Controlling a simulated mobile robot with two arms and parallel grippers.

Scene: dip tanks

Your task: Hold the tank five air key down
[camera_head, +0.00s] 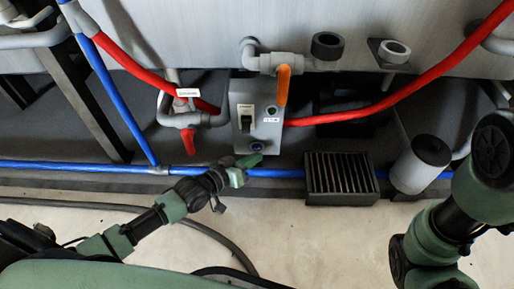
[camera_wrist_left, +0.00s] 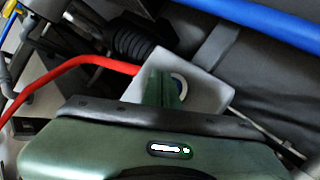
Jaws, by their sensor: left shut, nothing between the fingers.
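A grey control box (camera_head: 243,100) hangs on the front of the tank (camera_head: 190,40). It carries a switch with a dark rocker (camera_head: 246,121), a small round button (camera_head: 271,110) above a white label, and a blue round key (camera_head: 256,147) low on its face. The label is too small to read, so I cannot tell the tank number. My left gripper (camera_head: 246,163) is shut and empty, its tips just below the blue key. My right gripper is out of view.
An orange-handled valve (camera_head: 283,85) stands above the box, and a red-handled valve (camera_head: 188,140) left of it. Red hoses (camera_head: 420,80) and a blue pipe (camera_head: 80,165) run alongside. A dark finned block (camera_head: 340,178) and a grey cylinder (camera_head: 420,163) stand to the right.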

